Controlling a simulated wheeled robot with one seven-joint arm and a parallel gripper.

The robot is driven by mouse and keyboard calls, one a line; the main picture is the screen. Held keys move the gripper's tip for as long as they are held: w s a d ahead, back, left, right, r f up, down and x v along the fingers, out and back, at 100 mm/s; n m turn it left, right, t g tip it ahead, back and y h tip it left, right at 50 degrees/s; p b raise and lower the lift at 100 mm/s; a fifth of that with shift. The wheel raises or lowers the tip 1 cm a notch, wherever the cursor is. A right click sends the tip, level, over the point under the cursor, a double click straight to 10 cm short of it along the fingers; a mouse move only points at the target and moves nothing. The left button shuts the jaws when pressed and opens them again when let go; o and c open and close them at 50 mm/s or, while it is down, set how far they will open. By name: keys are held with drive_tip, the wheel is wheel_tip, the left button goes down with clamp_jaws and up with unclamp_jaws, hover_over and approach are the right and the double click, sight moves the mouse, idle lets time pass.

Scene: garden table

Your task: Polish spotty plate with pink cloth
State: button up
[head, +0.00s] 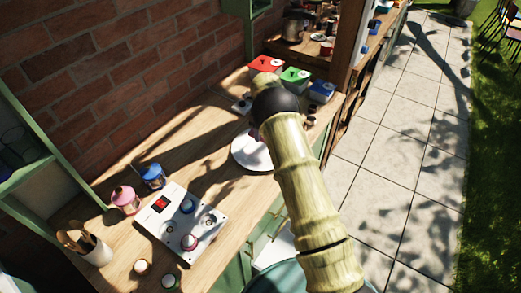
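A white plate (250,154) lies on the wooden counter, partly covered by my arm in the head view. I cannot make out spots on it at this size. A small dark purplish patch (255,133) shows at the plate's far edge beside my arm; I cannot tell whether it is cloth or something else. No pink cloth can be clearly made out. My arm reaches over the plate, and my gripper is hidden behind it, so its fingers and anything in them do not show.
The wooden counter (110,225) also holds a white box with knobs (181,222), a pink pot (125,200), a blue pot (152,176) and a utensil holder (92,250). Red (264,67), green (293,76) and blue (321,91) boxes stand beyond the plate. A brick wall (120,75) borders the left.

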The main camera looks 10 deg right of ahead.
sight(262, 150)
drive_tip(key=shift+f+b, duration=0.3)
drive_tip(key=shift+f, duration=0.45)
drive_tip(key=shift+d+f+b, duration=0.15)
drive_tip(key=shift+f+b, duration=0.15)
drive_tip(key=shift+f, duration=0.25)
drive_tip(key=shift+f+b, duration=1.35)
drive_tip(key=shift+f, duration=1.25)
drive_tip(key=shift+a+r, duration=0.1)
drive_tip(key=shift+a, duration=0.1)
drive_tip(key=o, duration=0.9)
drive_tip(key=shift+d, duration=0.1)
drive_tip(key=shift+r, duration=0.1)
wheel_tip(262, 150, up, 17)
drive_tip(key=shift+r+b, duration=0.1)
drive_tip(key=shift+b, duration=1.05)
